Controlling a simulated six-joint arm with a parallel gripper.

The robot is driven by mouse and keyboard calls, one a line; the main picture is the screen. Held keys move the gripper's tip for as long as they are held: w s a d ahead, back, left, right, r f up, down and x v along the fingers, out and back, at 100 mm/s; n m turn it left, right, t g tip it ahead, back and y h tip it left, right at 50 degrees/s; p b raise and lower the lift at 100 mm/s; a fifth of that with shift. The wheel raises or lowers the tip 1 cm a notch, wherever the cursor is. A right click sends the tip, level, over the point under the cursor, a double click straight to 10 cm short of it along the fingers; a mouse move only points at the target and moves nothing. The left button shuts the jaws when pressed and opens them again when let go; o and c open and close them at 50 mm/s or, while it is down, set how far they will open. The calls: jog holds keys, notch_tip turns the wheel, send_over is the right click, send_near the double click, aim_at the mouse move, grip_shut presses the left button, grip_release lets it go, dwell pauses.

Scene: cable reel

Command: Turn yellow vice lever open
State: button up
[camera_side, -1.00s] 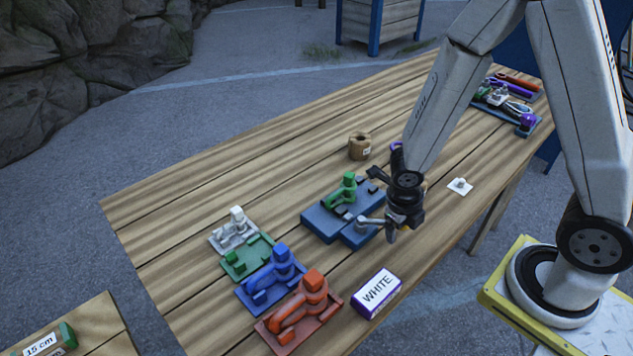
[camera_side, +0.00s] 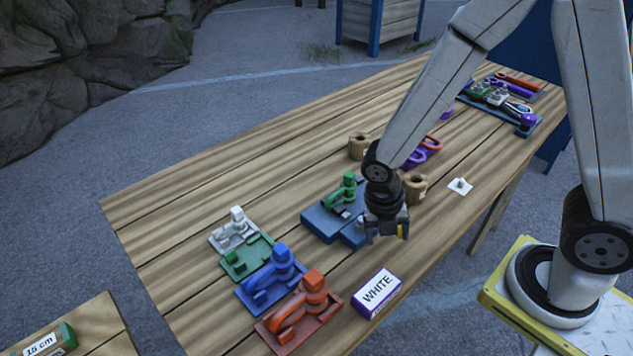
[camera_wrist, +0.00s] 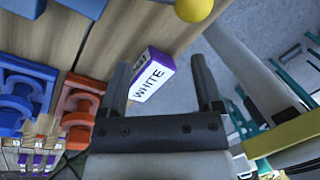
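The blue vice (camera_side: 318,224) stands mid-table in the side view with a green piece (camera_side: 345,190) on top. My gripper (camera_side: 387,236) is at its front right and hides part of it. A round yellow knob (camera_wrist: 194,10), apparently the vice lever's end, shows at the top edge of the wrist view. It is beyond my fingertips and apart from them; the rest of the lever is out of view there. A small yellow patch (camera_side: 403,231) shows beside the gripper in the side view; I cannot tell whether it is that knob. My gripper (camera_wrist: 162,72) is open and empty.
A box marked WHITE (camera_side: 377,292) lies on the table below my gripper. White, green, blue (camera_side: 271,278) and orange (camera_side: 300,312) fixtures line the left. Tan spools (camera_side: 413,188) and purple and orange tools (camera_side: 425,150) lie behind the gripper.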

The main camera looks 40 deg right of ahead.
jog(key=w+d+r+m+t+y, duration=0.15)
jog(key=r+m, duration=0.25)
jog(key=m, duration=1)
jog(key=d+r+m+t, duration=0.3)
jog(key=r+m, duration=0.1)
jog(key=m, duration=0.9)
jog(key=w+d+m+g, duration=0.1)
jog(key=w+m, duration=0.5)
jog(key=m, duration=0.8)
jog(key=w+d+m+g, duration=0.1)
jog(key=w+m, duration=0.6)
jog(key=m, duration=0.8)
jog(key=shift+w+r+g, duration=0.25)
jog(key=shift+r+g, duration=0.1)
dwell(1.4)
